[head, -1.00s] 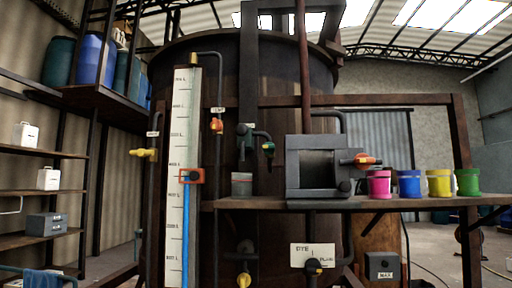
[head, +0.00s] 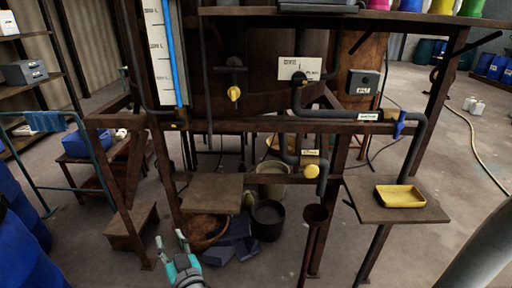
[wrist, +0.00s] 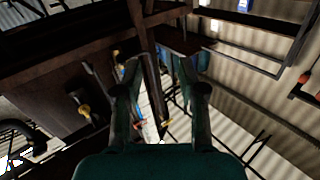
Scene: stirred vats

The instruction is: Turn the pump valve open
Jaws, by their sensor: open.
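Several valves show on the vat's pipes, and their labels are too small to read surely, so I cannot tell which is the pump valve. One has a blue handle (head: 399,129) on the right pipe, beside a small label. One has a round yellow knob (head: 311,171) low in the middle. My gripper (head: 171,241) is open and empty at the lower left, apart from all valves. In the wrist view my gripper (wrist: 161,92) has its fingers spread.
A yellow tray (head: 400,196) rests on a low right shelf. A brown platform (head: 212,193) and buckets (head: 268,218) stand under the rusty frame (head: 240,126). Blue barrels (head: 20,215) are at left.

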